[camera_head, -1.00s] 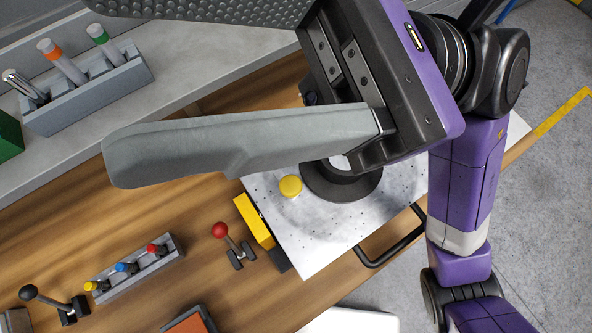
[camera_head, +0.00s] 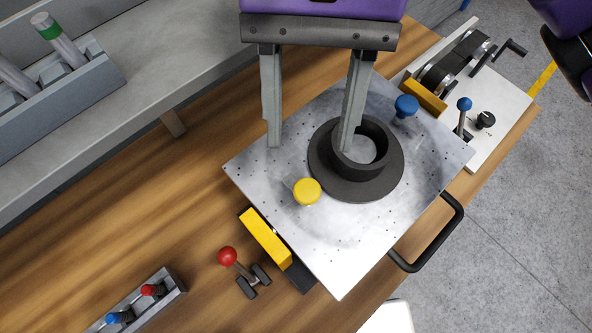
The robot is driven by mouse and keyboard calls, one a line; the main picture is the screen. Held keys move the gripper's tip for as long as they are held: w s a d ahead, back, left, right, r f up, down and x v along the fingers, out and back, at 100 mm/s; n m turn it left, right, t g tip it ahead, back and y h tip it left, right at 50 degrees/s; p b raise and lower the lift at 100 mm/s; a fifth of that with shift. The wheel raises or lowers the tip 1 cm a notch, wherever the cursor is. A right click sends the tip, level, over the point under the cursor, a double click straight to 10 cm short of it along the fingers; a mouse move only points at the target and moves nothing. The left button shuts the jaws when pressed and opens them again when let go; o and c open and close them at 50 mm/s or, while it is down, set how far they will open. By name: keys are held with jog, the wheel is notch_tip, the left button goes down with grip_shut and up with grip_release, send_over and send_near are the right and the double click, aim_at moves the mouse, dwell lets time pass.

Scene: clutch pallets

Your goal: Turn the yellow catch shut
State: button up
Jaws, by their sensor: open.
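The yellow catch (camera_head: 307,191) has a round yellow knob and stands on the metal pallet plate (camera_head: 345,255), at the lower left of a black flanged ring (camera_head: 375,186). A thin pale strip shows beside the knob; which way the catch is turned is hard to tell. A blue catch (camera_head: 406,106) stands on the plate at the ring's upper right. My gripper (camera_head: 308,146) is open, its two grey fingers pointing down over the plate. The right finger overlaps the ring in the picture; the left one is above and left of the yellow knob. I cannot tell whether either touches.
A yellow block (camera_head: 265,238) sits at the plate's left edge, near a red-knobbed lever (camera_head: 228,257). A black handle (camera_head: 435,240) juts out at the right. A second fixture with a blue-knobbed lever (camera_head: 464,104) stands at upper right. Bare wood lies left of the plate.

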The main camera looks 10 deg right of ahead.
aim_at(308, 188)
jog(key=shift+p+x, duration=0.6)
jog(key=shift+x, duration=3.25)
jog(key=shift+w+d, duration=0.1)
jog(key=shift+d, duration=0.1)
jog(key=shift+c, duration=0.2)
grip_shut()
